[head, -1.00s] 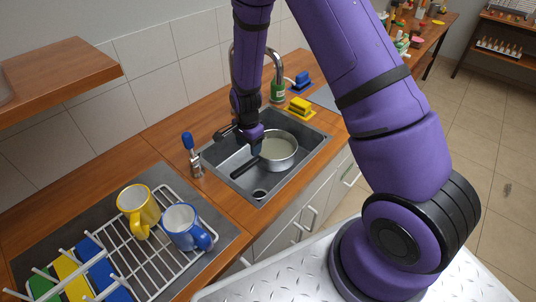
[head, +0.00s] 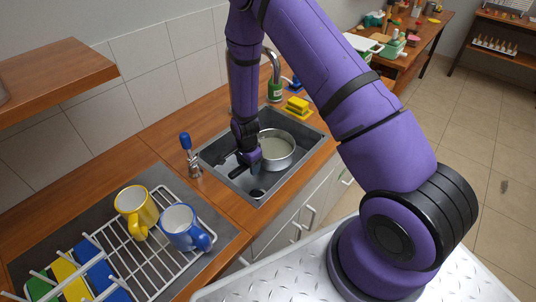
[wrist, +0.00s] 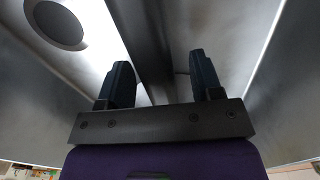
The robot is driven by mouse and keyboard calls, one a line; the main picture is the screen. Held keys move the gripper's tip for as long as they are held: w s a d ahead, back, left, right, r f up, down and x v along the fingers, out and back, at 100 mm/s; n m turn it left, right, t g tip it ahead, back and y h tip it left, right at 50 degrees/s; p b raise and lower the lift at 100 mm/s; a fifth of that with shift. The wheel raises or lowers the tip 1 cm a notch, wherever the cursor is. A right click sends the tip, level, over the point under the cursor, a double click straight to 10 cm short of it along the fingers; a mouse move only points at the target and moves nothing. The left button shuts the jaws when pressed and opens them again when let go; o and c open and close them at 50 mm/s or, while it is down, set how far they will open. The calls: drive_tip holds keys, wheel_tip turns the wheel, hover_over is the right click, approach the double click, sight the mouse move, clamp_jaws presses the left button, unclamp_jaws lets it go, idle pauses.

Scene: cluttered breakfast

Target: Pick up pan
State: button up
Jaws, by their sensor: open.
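The pan (head: 280,150) is a round, light-coloured metal pan with a dark handle (head: 238,171). It sits in the grey sink (head: 282,180), its handle pointing to the lower left. My gripper (head: 254,171) is down inside the sink at the handle, covering part of it. In the wrist view the two dark fingers of my gripper (wrist: 160,70) are apart. A dark bar that looks like the handle (wrist: 143,45) runs between them. I cannot tell whether either finger touches it.
The drain (wrist: 55,25) shows at upper left in the wrist view. A faucet (head: 276,65), green bottle (head: 275,92) and yellow sponge (head: 297,105) stand behind the sink.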

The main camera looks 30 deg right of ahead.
drive_tip(key=shift+f, duration=0.8)
clamp_jaws()
drive_tip(key=shift+r, duration=0.15)
drive_tip(key=shift+r, duration=4.95)
